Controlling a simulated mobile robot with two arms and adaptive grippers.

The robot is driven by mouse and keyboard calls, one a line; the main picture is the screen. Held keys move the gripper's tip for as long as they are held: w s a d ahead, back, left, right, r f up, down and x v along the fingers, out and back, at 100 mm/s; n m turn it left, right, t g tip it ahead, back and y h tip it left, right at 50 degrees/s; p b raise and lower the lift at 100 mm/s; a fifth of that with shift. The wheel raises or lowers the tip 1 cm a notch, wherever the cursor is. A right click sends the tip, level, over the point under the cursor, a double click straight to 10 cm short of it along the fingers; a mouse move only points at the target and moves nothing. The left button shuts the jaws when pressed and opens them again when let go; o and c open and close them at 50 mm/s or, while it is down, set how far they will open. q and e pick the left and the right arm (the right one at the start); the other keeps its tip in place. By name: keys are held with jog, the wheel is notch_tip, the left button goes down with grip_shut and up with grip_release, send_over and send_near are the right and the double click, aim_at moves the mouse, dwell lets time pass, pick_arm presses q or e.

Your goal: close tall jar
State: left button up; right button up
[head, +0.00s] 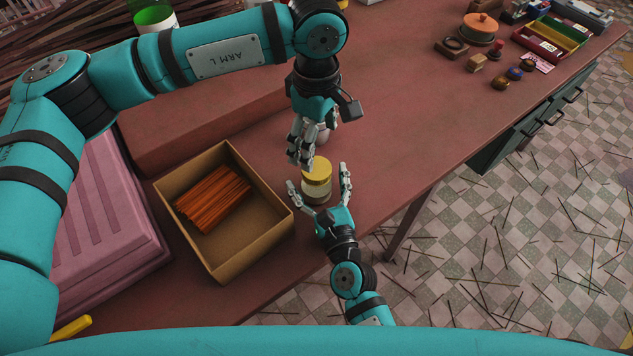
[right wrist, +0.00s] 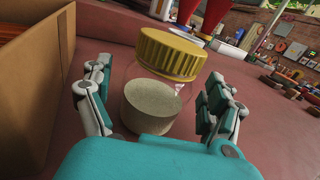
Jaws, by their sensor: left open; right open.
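The right wrist view shows the lid (right wrist: 171,53) above the beige contents (right wrist: 150,106). My right gripper (head: 317,177) is open, with its fingers on either side of the jar and apparent gaps to it. My left gripper (head: 300,155) is open, pointing down just behind and left of the lid, and appears empty. Its fingers partly hide a pale round object behind.
A cardboard box (head: 169,185) with orange incense sticks (head: 212,198) stands close left of the jar. A pink ridged container (head: 100,215) lies farther left. Small jars and trays (head: 552,38) sit at the far right end. The table right of the jar is clear up to its edge.

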aim_at(317, 168)
grip_shut()
pick_arm(q)
jog(key=n, duration=1.8)
jog(key=shift+f, duration=4.05)
